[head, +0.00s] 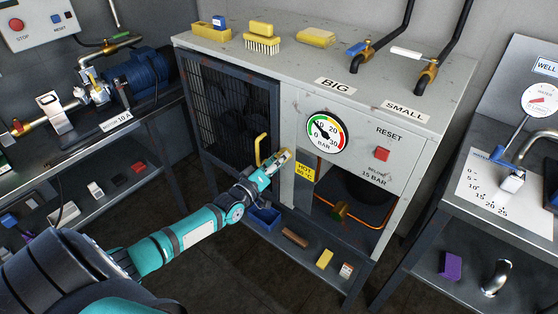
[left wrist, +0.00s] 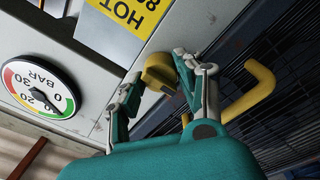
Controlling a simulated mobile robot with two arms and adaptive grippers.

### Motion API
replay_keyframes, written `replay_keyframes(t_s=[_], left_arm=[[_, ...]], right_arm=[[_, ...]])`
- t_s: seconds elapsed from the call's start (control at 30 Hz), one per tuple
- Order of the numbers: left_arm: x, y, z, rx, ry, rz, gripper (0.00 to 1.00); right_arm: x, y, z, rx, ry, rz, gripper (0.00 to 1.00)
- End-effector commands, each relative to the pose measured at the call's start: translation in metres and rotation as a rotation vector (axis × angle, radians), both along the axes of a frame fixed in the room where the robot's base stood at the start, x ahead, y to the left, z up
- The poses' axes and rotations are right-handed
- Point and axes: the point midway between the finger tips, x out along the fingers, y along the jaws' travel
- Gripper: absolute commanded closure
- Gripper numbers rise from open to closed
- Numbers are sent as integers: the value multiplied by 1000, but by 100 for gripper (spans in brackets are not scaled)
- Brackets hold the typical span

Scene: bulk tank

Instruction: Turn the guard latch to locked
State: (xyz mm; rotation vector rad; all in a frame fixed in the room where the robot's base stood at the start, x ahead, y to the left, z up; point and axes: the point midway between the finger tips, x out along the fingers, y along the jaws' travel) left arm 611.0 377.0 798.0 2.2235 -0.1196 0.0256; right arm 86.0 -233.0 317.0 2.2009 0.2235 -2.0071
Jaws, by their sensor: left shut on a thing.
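The guard is a dark mesh door (head: 222,112) on the front left of the grey cabinet. It looks closed. A yellow bent handle (head: 260,150) stands out from it, and it shows at the right of the left wrist view (left wrist: 255,92). The guard latch (left wrist: 158,70) is a small yellow piece at the cabinet post beside the mesh. My left gripper (head: 281,158) is at this latch, its fingers on either side of it and shut on it. The fingers hide much of the latch, so I cannot tell its exact turn. My right gripper is in neither view.
A yellow HOT label (head: 304,173), a pressure gauge (head: 326,132) and a red reset button (head: 382,154) are right of the latch. A blue bin (head: 264,217) and small items lie on the shelf below. Benches stand left and right.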

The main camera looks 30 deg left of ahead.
Motion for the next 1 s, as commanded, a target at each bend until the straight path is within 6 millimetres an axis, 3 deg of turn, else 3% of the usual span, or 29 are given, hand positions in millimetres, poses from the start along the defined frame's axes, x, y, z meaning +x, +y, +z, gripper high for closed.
replay_keyframes(t_s=[0.17,0.2,0.33,0.7,1.0], left_arm=[[0,0,-1,-2,2,1,96],[0,0,-1,-2,2,0,59],[0,0,-1,-1,1,1,42],[-6,0,-2,0,2,0,41],[-63,5,-6,-1,6,-1,41]], right_arm=[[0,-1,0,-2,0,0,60],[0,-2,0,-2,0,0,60],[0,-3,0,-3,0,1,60],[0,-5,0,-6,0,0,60],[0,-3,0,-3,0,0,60]])
